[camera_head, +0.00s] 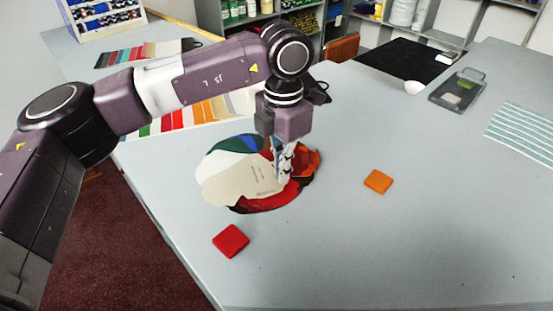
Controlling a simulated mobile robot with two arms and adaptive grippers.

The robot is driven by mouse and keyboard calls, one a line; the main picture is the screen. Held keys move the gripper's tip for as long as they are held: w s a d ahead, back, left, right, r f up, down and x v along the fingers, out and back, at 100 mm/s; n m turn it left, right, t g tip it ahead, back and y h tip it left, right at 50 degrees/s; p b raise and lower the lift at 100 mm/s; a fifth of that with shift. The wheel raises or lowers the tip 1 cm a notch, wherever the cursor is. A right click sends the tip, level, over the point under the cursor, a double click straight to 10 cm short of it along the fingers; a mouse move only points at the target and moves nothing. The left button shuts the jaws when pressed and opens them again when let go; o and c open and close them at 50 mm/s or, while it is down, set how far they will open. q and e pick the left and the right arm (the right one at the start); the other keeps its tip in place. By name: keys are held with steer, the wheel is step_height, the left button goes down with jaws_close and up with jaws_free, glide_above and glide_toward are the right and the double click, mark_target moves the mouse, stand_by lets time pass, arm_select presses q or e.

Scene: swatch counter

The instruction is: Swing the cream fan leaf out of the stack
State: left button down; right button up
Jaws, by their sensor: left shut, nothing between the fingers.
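The cream fan leaf (232,185) lies on top of the round fan stack on the grey counter, its wide end toward the left. Leaves of other colours show around it: white, green and blue (249,144) at the back, red (272,201) at the front and orange-red at the right. My left gripper (281,180) points down over the right part of the stack, at the right edge of the cream leaf. Its fingers are shut with nothing between them. I cannot tell whether the fingertips touch the leaf. My right gripper is not in view.
A red square (231,240) lies in front of the stack and an orange square (378,181) to its right. Colour cards (190,113) lie behind my left arm. The front right is clear.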

mark_target(273, 188)
arm_select(q)
steer(key=shift+f, duration=0.1)
stand_by(0.3)
steer(key=shift+f+b, duration=1)
steer(key=shift+f, duration=0.15)
steer(key=shift+s+a+f+m+b, duration=0.1)
steer(key=shift+s+a+m+b, duration=0.2)
steer(key=shift+a+m+b, duration=0.15)
steer(key=shift+s+a+m, duration=0.35)
steer(key=shift+a+m, duration=0.1)
steer(key=shift+m, duration=0.2)
